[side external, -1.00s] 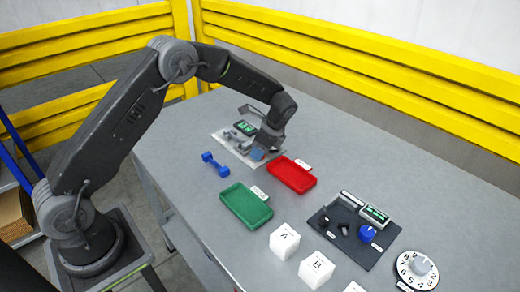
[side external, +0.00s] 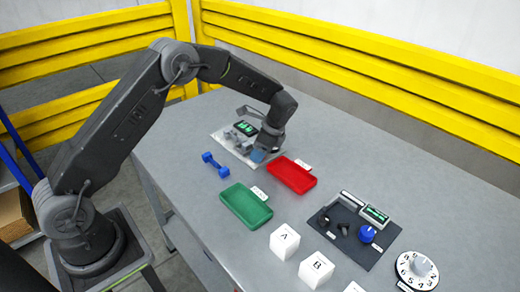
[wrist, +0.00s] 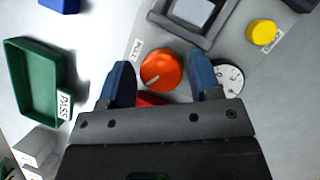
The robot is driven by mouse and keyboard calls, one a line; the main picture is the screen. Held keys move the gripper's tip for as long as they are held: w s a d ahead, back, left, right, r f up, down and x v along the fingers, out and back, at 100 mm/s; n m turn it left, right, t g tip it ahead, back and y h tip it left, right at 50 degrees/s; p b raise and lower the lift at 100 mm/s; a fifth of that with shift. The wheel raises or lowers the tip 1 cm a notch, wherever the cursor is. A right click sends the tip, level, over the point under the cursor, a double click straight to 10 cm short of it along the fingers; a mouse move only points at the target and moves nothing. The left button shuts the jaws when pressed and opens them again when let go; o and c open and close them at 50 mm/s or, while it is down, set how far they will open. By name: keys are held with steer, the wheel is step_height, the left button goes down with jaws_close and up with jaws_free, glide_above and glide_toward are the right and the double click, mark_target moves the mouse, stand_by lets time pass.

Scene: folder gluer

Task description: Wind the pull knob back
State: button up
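The pull knob (wrist: 161,70) is a round orange knob with a pale line on its face, beside a label reading PULL (wrist: 136,50). It shows in the wrist view on a grey plate (wrist: 242,52). My gripper (wrist: 160,62) is open, with one blue finger on each side of the knob. A gap shows between the knob and each finger, so I see no contact. In the side view my gripper (side external: 260,155) is low over the plate's near end and hides the knob.
On the plate are a white dial (wrist: 230,78), a yellow button (wrist: 263,32) and a grey frame (wrist: 190,12). A red tray (side external: 291,175), a green tray (side external: 246,205) and a blue dumbbell (side external: 215,164) lie close by. Lettered white blocks (side external: 285,241) stand farther right.

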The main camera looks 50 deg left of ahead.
steer(key=shift+o, duration=0.7)
steer(key=m+t, duration=0.1)
steer(key=m, duration=0.1)
steer(key=m+t, duration=0.1)
steer(key=m, duration=0.2)
steer(key=shift+d+r+m+y, duration=0.1)
steer(key=shift+d+m+y, duration=0.05)
steer(key=shift+m+y, duration=0.2)
steer(key=m+t, duration=0.2)
steer(key=m, duration=0.2)
steer(key=shift+s+m, duration=0.1)
steer(key=shift+m, duration=0.15)
steer(key=m+t, duration=0.1)
steer(key=m, duration=0.2)
steer(key=shift+m, duration=0.4)
steer(key=a+v, duration=0.1)
steer(key=v, duration=1.3)
steer(key=s+d+r+n+t+h, duration=0.1)
steer(key=s+r+n, duration=0.4)
steer(key=s+n, duration=0.3)
steer(key=s+d+r+n+t+h, duration=0.1)
steer(key=s+r+n+h, duration=0.1)
steer(key=s+r+n, duration=0.3)
steer(key=s+n, duration=0.4)
steer(key=shift+s+d, duration=0.25)
steer(key=shift+s, duration=0.15)
